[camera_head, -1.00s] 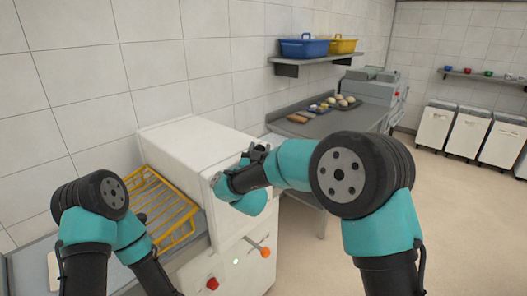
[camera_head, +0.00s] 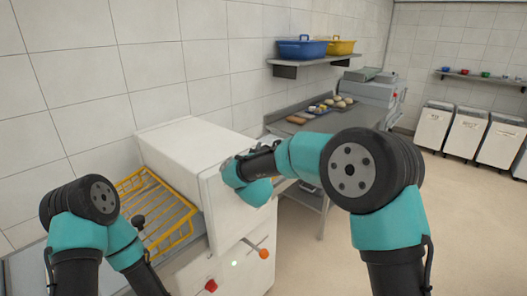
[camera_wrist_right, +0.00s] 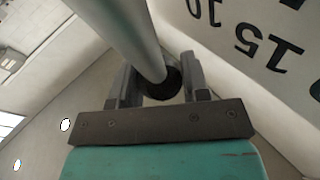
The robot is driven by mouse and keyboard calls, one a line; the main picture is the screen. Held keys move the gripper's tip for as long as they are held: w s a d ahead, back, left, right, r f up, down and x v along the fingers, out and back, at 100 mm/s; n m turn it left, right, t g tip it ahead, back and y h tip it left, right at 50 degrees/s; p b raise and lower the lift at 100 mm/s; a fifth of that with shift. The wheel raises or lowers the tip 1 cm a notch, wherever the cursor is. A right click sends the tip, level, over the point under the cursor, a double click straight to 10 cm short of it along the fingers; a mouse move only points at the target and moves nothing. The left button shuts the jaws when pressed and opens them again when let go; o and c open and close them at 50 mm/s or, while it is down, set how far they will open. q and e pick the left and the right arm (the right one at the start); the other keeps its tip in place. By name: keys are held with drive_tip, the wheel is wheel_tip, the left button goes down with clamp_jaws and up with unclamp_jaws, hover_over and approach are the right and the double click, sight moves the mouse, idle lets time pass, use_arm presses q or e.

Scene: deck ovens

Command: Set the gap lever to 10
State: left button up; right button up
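The gap lever (camera_wrist_right: 125,35) is a pale grey rod in the right wrist view, with a dark collar or end at its lower part. That end sits between the two fingers of my right gripper (camera_wrist_right: 161,75). I cannot tell whether both fingers press on it. Beside it, on a pale panel (camera_wrist_right: 235,75), are black scale numbers, with 10 and 15 readable. In the head view my right wrist covers the lever and the fingers at the white machine's (camera_head: 190,150) right end. My left arm is at the lower left, and its gripper is out of view.
A yellow wire rack (camera_head: 150,205) lies left of the white machine. A red knob (camera_head: 211,286) and an orange knob (camera_head: 264,253) are on the front below. A steel table (camera_head: 330,122) with food stands behind, under a shelf with blue (camera_head: 303,48) and yellow tubs. Open floor lies right.

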drive_tip(key=o, duration=0.4)
drive_tip(key=v, duration=1.7)
drive_tip(key=shift+s, duration=0.2)
drive_tip(key=d+f+n+g+y, duration=0.2)
drive_tip(key=d+f+g+y, duration=0.3)
drive_tip(key=f, duration=0.8)
drive_tip(key=d+f+n+g, duration=0.25)
drive_tip(key=d+f, duration=0.55)
drive_tip(key=f, duration=0.6)
drive_tip(key=s+d+f+m+g+y, duration=0.1)
drive_tip(key=s+d+f+g, duration=0.4)
drive_tip(key=s+f, duration=0.4)
drive_tip(key=s+d+f+g+y, duration=0.2)
drive_tip(key=s+d+f+g, duration=0.2)
drive_tip(key=s+f, duration=0.5)
drive_tip(key=s+g, duration=0.2)
drive_tip(key=s, duration=0.2)
drive_tip(key=shift+s+d+m, duration=0.35)
drive_tip(key=shift+d, duration=0.05)
